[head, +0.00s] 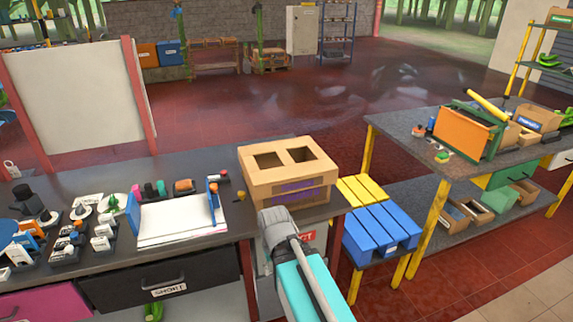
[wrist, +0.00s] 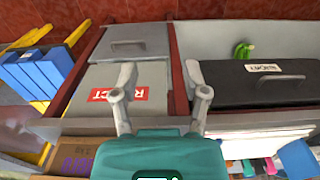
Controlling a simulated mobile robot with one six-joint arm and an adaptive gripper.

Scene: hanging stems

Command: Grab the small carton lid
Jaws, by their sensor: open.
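A brown carton (head: 288,165) with two square openings in its top stands on the dark counter, near its right end. I cannot make out a separate small carton lid. Part of the carton, with purple print, shows at the lower left of the wrist view (wrist: 62,160). My gripper (wrist: 160,70) is open and empty in the wrist view, its two fingers spread in front of the drawer fronts below the counter. In the head view my arm reaches up just in front of the carton, and the fingers cannot be made out.
A paper stack with blue ends (head: 180,215) and small items crowd the counter left of the carton. A second table (head: 400,130) holds an orange-sided crate (head: 466,130) and small cartons. A grey drawer (wrist: 135,45) faces the gripper.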

